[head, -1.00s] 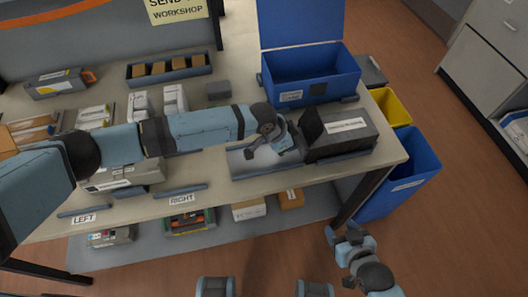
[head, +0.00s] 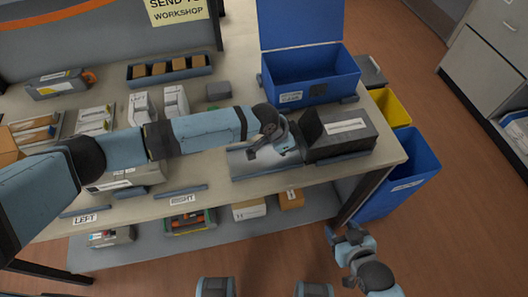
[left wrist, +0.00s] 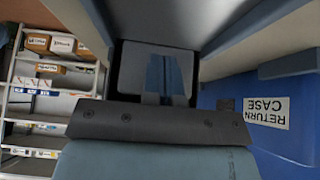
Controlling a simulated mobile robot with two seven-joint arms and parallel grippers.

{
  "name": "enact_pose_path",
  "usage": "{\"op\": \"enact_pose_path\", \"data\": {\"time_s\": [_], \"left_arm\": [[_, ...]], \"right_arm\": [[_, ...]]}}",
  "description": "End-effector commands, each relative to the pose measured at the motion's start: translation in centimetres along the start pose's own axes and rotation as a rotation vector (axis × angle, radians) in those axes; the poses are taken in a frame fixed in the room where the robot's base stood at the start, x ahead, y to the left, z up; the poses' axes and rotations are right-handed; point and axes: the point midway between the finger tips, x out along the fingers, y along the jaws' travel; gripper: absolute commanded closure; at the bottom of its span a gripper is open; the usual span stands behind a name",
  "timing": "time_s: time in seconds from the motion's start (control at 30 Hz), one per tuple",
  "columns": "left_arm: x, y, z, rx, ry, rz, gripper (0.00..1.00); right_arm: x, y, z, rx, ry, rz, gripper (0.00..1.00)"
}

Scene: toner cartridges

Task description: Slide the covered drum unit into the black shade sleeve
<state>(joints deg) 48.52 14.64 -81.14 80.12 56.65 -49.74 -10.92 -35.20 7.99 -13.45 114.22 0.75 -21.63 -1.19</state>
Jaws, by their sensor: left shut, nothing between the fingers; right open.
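The black shade sleeve (head: 345,138) lies on the table at the right, with a white label on top and a dark flap standing at its left end. My left gripper (head: 283,147) is shut, with nothing between its fingers, close in front of that left end. In the left wrist view its fingers (left wrist: 165,78) point at a grey face (left wrist: 130,72) framed by a dark opening. This face is probably the covered drum unit in the sleeve; how far in it sits and whether the fingers touch it cannot be told. My right gripper (head: 347,235) is open and empty, off the table's front edge.
A light tray (head: 243,160) with blue-grey rails runs left from the sleeve. The open blue return case (head: 310,78) stands behind; its label shows in the left wrist view. A yellow bin (head: 392,108) and a blue bin (head: 405,178) stand right of the table.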

Motion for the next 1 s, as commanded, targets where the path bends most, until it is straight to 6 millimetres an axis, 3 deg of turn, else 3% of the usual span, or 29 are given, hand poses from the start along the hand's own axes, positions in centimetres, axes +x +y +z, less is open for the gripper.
{"op": "enact_pose_path", "data": {"time_s": [1.0], "left_arm": [[0.25, 0.06, -0.57, 0.000, 0.001, 0.001, 1.00]], "right_arm": [[-0.23, -0.02, -0.34, 0.000, 0.000, 0.000, 0.43]]}}
